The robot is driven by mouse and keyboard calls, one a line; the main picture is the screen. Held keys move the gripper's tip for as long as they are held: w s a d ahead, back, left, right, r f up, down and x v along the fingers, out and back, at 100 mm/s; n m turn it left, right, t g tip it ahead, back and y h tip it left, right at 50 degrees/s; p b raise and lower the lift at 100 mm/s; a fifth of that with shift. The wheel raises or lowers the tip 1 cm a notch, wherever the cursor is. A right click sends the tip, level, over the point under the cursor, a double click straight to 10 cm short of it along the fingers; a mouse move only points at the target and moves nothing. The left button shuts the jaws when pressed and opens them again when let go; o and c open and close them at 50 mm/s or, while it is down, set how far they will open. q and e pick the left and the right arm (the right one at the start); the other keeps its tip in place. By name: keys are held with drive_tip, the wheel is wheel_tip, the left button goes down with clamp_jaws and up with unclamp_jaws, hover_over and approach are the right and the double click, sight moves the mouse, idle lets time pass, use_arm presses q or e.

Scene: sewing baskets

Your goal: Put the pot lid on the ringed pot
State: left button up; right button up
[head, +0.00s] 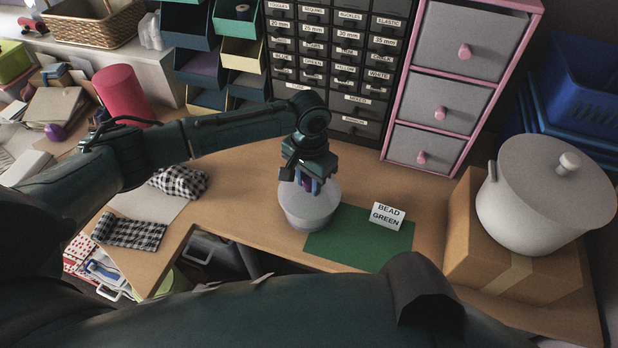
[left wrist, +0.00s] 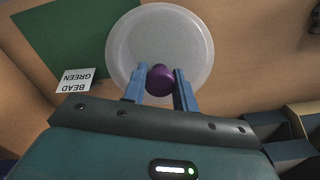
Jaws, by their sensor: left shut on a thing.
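The pot lid (head: 322,205) is pale, round and slightly see-through, with a purple knob. In the left wrist view the lid (left wrist: 132,48) fills the upper middle, and its knob (left wrist: 160,80) sits between the two blue fingers. My left gripper (head: 310,185) is shut on this knob from above. A grey-white rounded body (head: 308,226) shows just under the lid's near edge; I cannot tell whether it is a separate pot or part of the lid. No rings can be made out on it. My right gripper is not in view.
A green mat (head: 345,245) with a "BEAD GREEN" card (head: 388,216) lies beside the lid. A large lidded white pot (head: 530,215) stands on a cardboard box (head: 470,235) at right. Drawer units (head: 340,65) line the back. Checked cloths (head: 130,232) lie at left.

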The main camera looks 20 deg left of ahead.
use_arm(q)
drive_tip(key=shift+f, duration=0.4)
drive_tip(key=o, duration=1)
wheel_tip(320, 180, up, 13)
drive_tip(key=shift+r, duration=0.1)
